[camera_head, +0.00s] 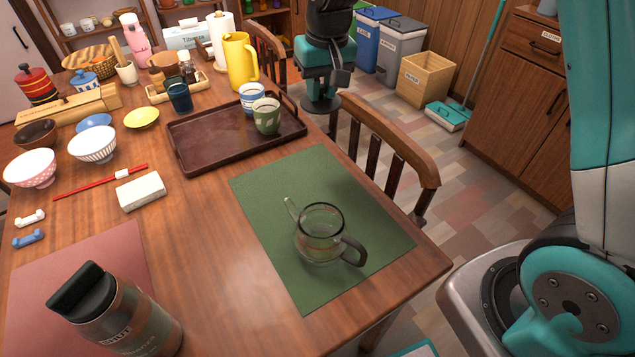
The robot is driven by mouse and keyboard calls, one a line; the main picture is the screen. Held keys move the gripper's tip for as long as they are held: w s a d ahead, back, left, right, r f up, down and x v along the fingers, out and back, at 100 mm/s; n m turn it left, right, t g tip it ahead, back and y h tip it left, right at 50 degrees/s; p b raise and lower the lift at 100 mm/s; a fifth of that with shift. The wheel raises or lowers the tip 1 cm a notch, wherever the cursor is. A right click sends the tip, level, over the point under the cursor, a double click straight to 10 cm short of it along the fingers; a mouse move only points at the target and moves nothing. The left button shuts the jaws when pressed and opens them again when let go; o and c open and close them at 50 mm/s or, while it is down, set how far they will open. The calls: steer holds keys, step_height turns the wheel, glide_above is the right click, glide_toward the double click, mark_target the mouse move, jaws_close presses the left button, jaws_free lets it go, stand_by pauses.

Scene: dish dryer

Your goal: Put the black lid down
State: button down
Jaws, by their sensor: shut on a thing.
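A clear glass teapot (321,235) with a dark handle and a glass spout stands upright on the green placemat (270,185). Its top looks open. My gripper (321,92) points down at the top centre, beyond the tray's right end and well away from the teapot. It is shut on the black lid (322,104), a small dark disc seen nearly edge-on below the fingers. The exact grip on the lid is too small to make out.
A brown tray (190,150) holds two cups (266,116). A wooden chair (390,150) stands at the table's right edge. A black-lidded tumbler (120,310) stands at the front left. Bare table lies between the two mats.

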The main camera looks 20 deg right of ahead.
mark_target(317, 172)
steer(key=shift+a+r, duration=0.25)
steer(key=shift+a, duration=0.05)
step_height(317, 172, down, 19)
steer(key=shift+f+b, duration=0.1)
steer(key=shift+b, duration=0.75)
steer(key=c, duration=1)
jaws_free()
steer(key=shift+o, duration=0.2)
